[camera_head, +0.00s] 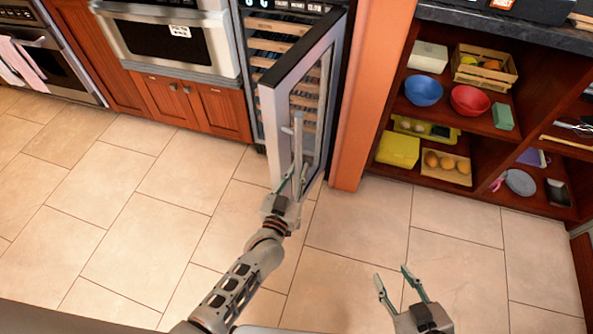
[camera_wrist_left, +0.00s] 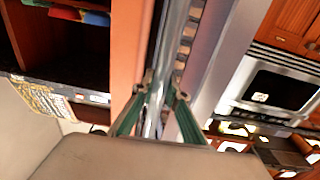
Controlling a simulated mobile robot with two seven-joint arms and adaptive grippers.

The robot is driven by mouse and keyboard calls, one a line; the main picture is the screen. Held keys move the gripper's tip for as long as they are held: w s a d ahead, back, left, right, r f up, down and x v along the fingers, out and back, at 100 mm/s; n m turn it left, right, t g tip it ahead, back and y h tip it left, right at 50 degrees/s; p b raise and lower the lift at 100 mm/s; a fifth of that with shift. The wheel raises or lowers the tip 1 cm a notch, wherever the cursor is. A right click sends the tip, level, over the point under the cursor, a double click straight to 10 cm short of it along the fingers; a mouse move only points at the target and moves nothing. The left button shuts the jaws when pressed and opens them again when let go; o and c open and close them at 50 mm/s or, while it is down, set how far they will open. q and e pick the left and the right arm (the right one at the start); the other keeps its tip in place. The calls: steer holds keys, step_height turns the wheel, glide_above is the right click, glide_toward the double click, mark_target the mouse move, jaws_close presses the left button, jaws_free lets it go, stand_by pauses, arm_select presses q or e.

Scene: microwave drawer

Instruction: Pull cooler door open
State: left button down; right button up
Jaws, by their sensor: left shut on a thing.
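The cooler door (camera_head: 279,132) stands ajar, swung out from the tall wine cooler (camera_head: 262,62) with wooden racks inside. A long vertical metal handle (camera_head: 298,140) runs along the door. My left gripper (camera_head: 292,180) is shut on the lower part of this handle. In the left wrist view the green fingers of my left gripper (camera_wrist_left: 156,100) close around the metal bar (camera_wrist_left: 170,50). My right gripper (camera_head: 401,275) is open and empty above the floor, to the right of the door and apart from it.
A reddish-orange panel (camera_head: 360,100) stands right of the cooler. Open shelves (camera_head: 437,132) on the right hold a blue bowl (camera_head: 423,90), a red bowl (camera_head: 469,100) and boxes. An oven (camera_head: 170,42) is on the left. The tiled floor (camera_head: 130,235) in front is clear.

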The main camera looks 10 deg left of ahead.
mark_target(299, 153)
arm_select(q)
steer(key=shift+s+d, duration=0.1)
steer(key=shift+d, duration=0.15)
stand_by(0.3)
steer(key=c, duration=2)
jaws_free()
step_height(299, 153, up, 10)
steer(key=shift+f, duration=0.1)
